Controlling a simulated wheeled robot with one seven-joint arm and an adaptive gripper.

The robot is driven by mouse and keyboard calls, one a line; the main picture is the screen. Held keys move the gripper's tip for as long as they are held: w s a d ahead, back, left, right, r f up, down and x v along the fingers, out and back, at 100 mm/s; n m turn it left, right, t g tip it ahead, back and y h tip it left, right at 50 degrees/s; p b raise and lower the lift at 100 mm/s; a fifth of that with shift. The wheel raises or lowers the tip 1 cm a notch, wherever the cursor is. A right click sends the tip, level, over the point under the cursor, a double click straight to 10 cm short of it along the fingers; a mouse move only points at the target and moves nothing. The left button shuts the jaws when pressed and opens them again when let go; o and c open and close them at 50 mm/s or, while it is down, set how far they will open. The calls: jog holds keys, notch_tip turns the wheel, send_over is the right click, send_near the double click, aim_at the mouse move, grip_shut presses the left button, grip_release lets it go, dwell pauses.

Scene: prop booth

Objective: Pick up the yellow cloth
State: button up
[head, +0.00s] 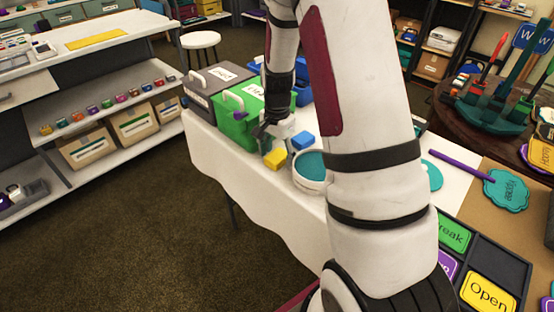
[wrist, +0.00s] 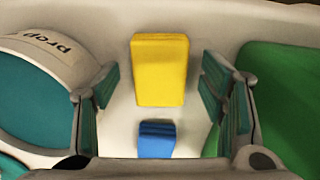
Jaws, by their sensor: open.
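The yellow cloth (head: 276,158) is a small folded, block-like piece on the white-covered table, near its front edge. In the wrist view the yellow cloth (wrist: 160,68) lies upper centre, in line with the gap between my fingers and apart from both. My gripper (head: 273,133) points down just above and behind it in the head view. In the wrist view my gripper (wrist: 160,88) is open, with teal-padded fingers on either side and nothing held. The finger tips are partly hidden in the head view.
A blue folded piece (head: 302,140) lies close to the yellow one. A white tub (head: 308,183) with teal inside stands on one side, a green box (head: 235,128) on the other. A grey box (head: 199,98) stands beyond the green one.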

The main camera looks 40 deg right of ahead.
jog(key=c, duration=1.1)
jog(key=shift+r, duration=0.15)
